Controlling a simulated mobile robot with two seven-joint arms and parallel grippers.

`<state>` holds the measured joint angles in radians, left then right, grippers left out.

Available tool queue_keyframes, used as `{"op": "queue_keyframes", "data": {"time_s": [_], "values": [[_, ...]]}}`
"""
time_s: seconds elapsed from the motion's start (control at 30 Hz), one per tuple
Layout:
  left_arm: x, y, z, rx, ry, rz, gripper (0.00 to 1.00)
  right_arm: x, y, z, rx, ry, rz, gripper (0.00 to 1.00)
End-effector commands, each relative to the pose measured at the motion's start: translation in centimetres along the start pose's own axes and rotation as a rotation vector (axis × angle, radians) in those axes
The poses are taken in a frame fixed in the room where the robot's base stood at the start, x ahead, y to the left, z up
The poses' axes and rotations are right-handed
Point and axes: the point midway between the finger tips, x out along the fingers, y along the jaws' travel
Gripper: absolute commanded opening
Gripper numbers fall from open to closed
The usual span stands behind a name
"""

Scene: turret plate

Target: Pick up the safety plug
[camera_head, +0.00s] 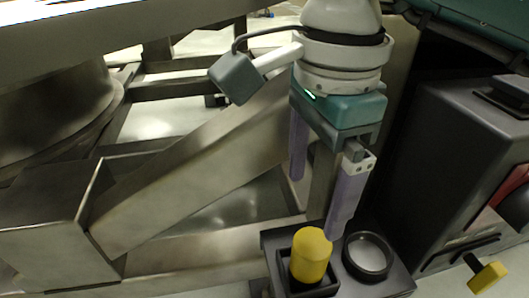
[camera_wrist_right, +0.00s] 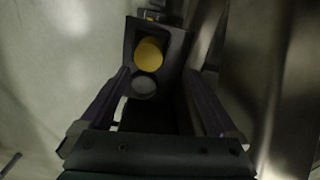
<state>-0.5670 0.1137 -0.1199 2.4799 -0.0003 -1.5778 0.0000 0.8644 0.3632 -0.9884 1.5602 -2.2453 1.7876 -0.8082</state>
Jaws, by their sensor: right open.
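The safety plug, a yellow cylinder with a rounded top (camera_head: 311,254), stands upright in a square socket of a dark holder (camera_head: 272,241). In the right wrist view the plug (camera_wrist_right: 149,52) shows as a yellow disc beyond the fingertips. My right gripper (camera_head: 316,208) is open and empty, with its purple fingers pointing down above the holder. One fingertip is close to the plug's upper right side in the head view; whether they touch I cannot tell. In the right wrist view the two fingers (camera_wrist_right: 160,90) are spread wide. My left gripper is not in view.
An empty round ring (camera_head: 367,256) sits in the holder right of the plug. A dark box (camera_head: 455,165) stands at the right, with a yellow-handled part (camera_head: 487,277) near its foot. Metal beams (camera_head: 190,170) fill the left and middle.

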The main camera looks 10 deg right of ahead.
Motion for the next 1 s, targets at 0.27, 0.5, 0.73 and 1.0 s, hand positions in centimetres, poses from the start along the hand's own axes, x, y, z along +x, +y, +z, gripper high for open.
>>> {"op": "queue_keyframes", "data": {"time_s": [0.27, 0.5, 0.73, 1.0], "values": [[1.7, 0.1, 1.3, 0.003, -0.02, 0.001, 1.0, 4.0, 0.2, -0.1, 0.001, 0.005, 0.007, 0.96], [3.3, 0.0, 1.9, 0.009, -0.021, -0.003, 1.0, 7.3, 0.2, -0.1, 0.0, 0.002, 0.007, 0.96], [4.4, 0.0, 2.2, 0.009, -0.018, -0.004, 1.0, 9.8, 0.2, -0.1, 0.0, 0.003, 0.005, 0.96], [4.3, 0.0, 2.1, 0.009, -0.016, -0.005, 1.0, 9.8, 0.2, -0.1, -0.001, 0.003, 0.003, 0.92]]}}
